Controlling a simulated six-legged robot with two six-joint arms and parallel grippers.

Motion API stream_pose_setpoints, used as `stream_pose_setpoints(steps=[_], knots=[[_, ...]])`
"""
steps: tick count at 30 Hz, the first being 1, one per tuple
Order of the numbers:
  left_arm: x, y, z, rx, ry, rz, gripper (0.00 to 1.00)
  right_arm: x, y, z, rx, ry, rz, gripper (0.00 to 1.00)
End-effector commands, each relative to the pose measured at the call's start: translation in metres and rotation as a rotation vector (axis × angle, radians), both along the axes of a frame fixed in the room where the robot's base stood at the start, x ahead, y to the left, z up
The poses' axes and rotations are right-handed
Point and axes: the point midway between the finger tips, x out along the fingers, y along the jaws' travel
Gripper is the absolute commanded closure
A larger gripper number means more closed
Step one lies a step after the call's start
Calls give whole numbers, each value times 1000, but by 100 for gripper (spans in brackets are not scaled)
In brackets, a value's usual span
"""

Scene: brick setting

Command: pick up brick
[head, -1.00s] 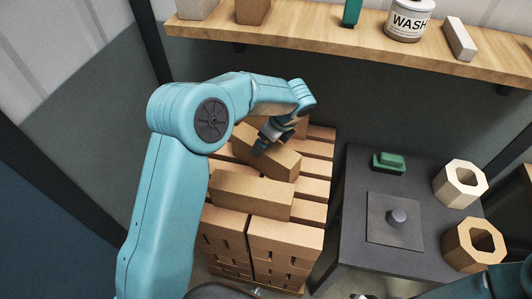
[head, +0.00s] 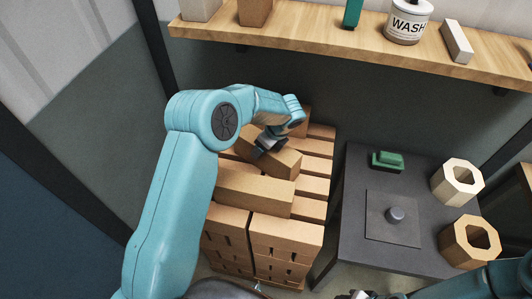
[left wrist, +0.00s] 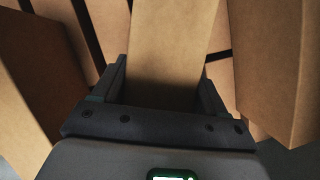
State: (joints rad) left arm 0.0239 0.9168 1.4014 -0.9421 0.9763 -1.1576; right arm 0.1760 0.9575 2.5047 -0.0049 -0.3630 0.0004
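My left gripper (head: 264,148) comes down from above onto a tan brick (head: 283,163) that lies askew on top of the brick stack. In the left wrist view, the gripper's two dark fingers (left wrist: 163,85) stand on either side of a tan brick (left wrist: 172,40). They look spread around it, very close to its sides, and I see no clear grip. Another loose brick (head: 255,191) lies in front, also on top of the stack. Part of my right arm shows at the lower right of the head view, with its fingertips at the bottom edge.
The brick stack (head: 290,235) stands beside a dark table (head: 365,225). On the table are a green object (head: 387,161), a plate with a knob (head: 395,214) and two octagonal rings (head: 457,182). A wooden shelf (head: 330,42) with several items runs above.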

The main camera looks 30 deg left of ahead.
Motion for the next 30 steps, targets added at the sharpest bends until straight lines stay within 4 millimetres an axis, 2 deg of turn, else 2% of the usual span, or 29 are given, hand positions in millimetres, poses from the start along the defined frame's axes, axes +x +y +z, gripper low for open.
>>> stream_pose_setpoints(steps=[2, 11, 14, 24, 30], knots=[[0, 0, 0, -1, 0, 1, 100, 0, 0, 0, 0, 0, 0, 57], [1, 0, 6, 1, -6, 1, 100, 0, 0, -1, 0, 0, 0, 57], [2, 1, 18, 1, -9, 2, 100, 0, 0, -3, 0, 0, 0, 57], [2, 0, 80, 0, -10, 2, 100, 0, 0, -13, 0, 0, 0, 57], [6, -5, 98, 2, -7, 14, 100, 0, 0, -14, 0, 0, 0, 57]])
